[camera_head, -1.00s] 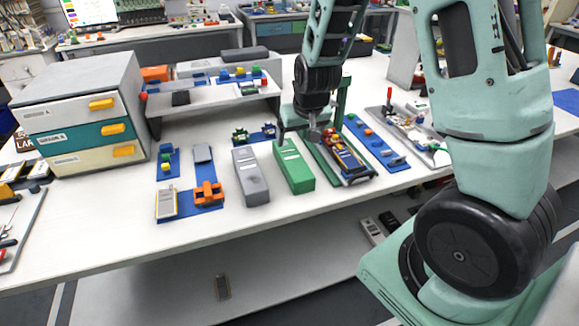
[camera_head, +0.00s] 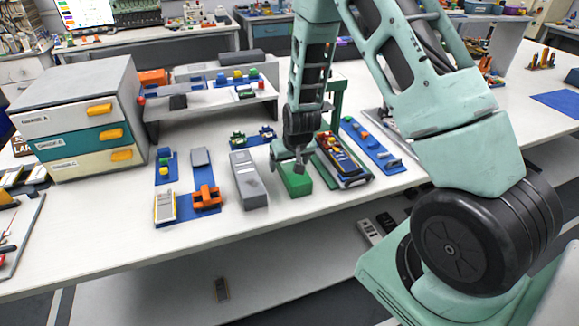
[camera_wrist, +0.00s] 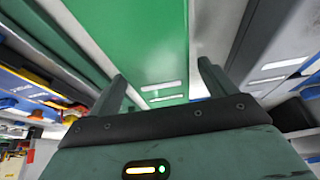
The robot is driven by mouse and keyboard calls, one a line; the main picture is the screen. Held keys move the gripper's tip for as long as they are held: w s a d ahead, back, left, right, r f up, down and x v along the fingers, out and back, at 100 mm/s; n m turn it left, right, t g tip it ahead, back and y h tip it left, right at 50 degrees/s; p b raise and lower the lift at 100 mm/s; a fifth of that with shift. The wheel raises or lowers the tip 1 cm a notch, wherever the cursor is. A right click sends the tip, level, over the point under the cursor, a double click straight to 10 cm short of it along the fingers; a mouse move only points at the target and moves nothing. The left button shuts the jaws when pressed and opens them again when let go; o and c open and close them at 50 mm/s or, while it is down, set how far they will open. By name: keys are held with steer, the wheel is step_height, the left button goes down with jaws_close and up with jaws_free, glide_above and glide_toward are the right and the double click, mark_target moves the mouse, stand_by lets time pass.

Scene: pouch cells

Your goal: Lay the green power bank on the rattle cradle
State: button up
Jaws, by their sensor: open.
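The green power bank (camera_head: 296,186) lies flat on the white bench, between a grey block and a green stand. My gripper (camera_head: 291,168) is over it, pointing down and hiding its far part. In the wrist view the green power bank (camera_wrist: 140,40) fills the top middle, and my open gripper (camera_wrist: 160,85) has its two fingers near its sides; I cannot tell whether they touch. I cannot tell for sure which thing is the rattle cradle. The green stand (camera_head: 338,100) right of the power bank has upright posts, partly hidden by my arm, with a dark device with coloured parts beside it.
The grey block (camera_head: 249,180) stands close to the left. Blue mats (camera_head: 207,180) with small parts lie farther left, and a blue strip (camera_head: 370,145) lies to the right. A drawer cabinet (camera_head: 80,115) and low shelf (camera_head: 205,105) stand behind. The bench's front strip is clear.

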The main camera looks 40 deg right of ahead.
steer(key=shift+f, duration=0.2)
steer(key=shift+w, duration=0.1)
steer(key=c, duration=1.3)
steer(key=shift+r, duration=0.1)
